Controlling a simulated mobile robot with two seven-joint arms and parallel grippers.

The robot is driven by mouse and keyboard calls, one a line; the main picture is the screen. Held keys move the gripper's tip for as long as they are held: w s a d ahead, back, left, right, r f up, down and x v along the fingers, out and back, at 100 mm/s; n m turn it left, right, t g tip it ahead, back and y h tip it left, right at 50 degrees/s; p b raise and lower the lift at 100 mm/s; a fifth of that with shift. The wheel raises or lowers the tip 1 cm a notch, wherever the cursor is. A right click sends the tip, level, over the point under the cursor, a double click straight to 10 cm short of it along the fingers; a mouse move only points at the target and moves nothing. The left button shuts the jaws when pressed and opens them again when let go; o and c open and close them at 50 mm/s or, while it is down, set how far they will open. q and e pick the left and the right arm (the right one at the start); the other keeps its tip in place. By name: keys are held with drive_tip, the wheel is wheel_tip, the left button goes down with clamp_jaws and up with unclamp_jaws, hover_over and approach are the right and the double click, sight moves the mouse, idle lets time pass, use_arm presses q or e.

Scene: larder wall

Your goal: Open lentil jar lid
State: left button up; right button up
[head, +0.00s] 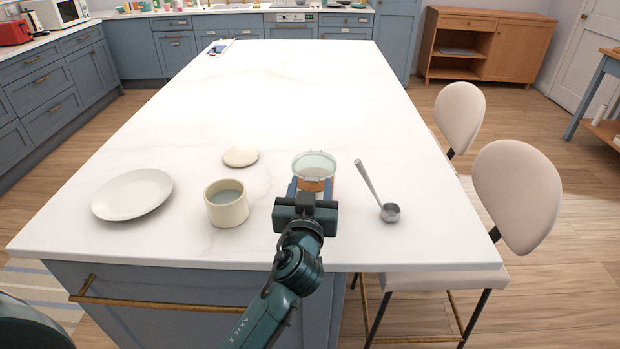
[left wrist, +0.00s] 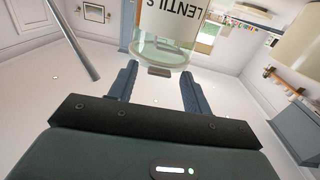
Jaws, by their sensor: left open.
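The lentil jar (head: 314,163) stands upright on the white island top, with a pale glass lid on top and orange-brown contents below. In the left wrist view the jar (left wrist: 180,22) shows upside down with its LENTILS label, and a small metal clasp (left wrist: 158,71) sits at its rim. The lid looks seated on the jar. My left gripper (head: 310,186) is open at the jar's near side. In the left wrist view its fingertips (left wrist: 158,75) lie on either side of the clasp; I cannot tell whether they touch the jar. My right gripper is not in view.
A cream canister (head: 227,208) stands open left of the jar, with a round cream lid (head: 240,157) behind it. A white plate (head: 133,195) lies farther left. The island top (head: 290,90) behind is mostly clear. Chairs (head: 515,190) stand right.

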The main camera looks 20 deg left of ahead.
use_arm(q)
clamp_jaws()
idle(0.7)
